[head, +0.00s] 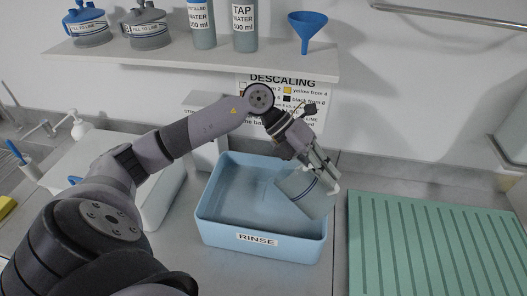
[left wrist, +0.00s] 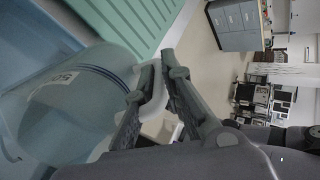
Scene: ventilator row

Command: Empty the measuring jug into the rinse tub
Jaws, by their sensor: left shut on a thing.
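The measuring jug (head: 304,192) is clear with blue lines and is tilted over the right part of the rinse tub. The rinse tub (head: 262,240) is light blue with a "RINSE" label and stands on the counter. My left gripper (head: 328,172) is shut on the jug's handle. In the left wrist view the fingers (left wrist: 158,95) close around the pale handle, and the jug (left wrist: 75,100) fills the left side. Whether liquid is left in the jug cannot be told. My right gripper is not in view.
A green ribbed drain mat (head: 430,240) lies right of the tub. A shelf (head: 190,62) above holds bottles, two lidded containers and a blue funnel (head: 307,30). A descaling notice (head: 285,90) hangs behind my arm. A white basin (head: 100,165) is left of the tub.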

